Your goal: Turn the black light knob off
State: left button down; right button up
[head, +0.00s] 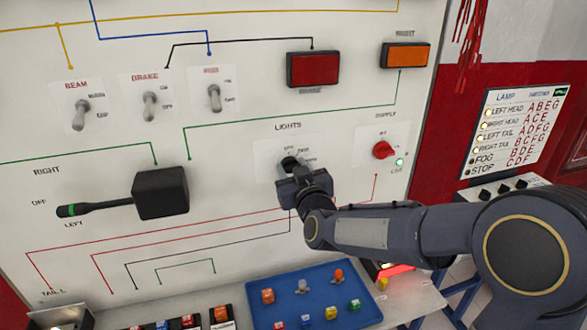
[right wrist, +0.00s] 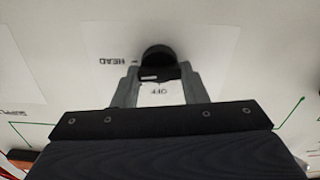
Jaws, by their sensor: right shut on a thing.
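The black light knob (head: 289,162) sits on the white panel under the word LIGHTS, on a small pale plate. My right gripper (head: 297,176) reaches it from below right and covers its lower part in the head view. In the right wrist view the round black knob (right wrist: 157,57) lies between the two fingertips of my right gripper (right wrist: 158,74), which is shut on it. The label OFF shows between the fingers, and HEAD shows to the left of the knob. The exact direction of the knob's pointer is hard to tell. My left gripper is not in view.
A red supply knob (head: 383,150) with a lit green lamp is right of the lights knob. A black turn lever (head: 160,194) sticks out on the left. Toggle switches (head: 149,105) are above. A blue tray (head: 312,297) with small coloured parts lies below.

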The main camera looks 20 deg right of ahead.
jog(key=n+p, duration=0.2)
jog(key=n, duration=0.4)
jog(key=n+p, duration=0.2)
jog(key=n, duration=0.5)
jog(key=shift+a+f, duration=0.15)
jog(key=shift+a, duration=0.05)
jog(key=shift+f+n+p, duration=0.15)
jog(key=shift+n+p, duration=0.2)
jog(key=shift+n, duration=1.35)
jog(key=o, duration=1)
jog(key=shift+s, duration=0.1)
jog(key=s, duration=0.7)
jog(key=shift+s+d, duration=0.15)
jog(key=shift+s, duration=0.2)
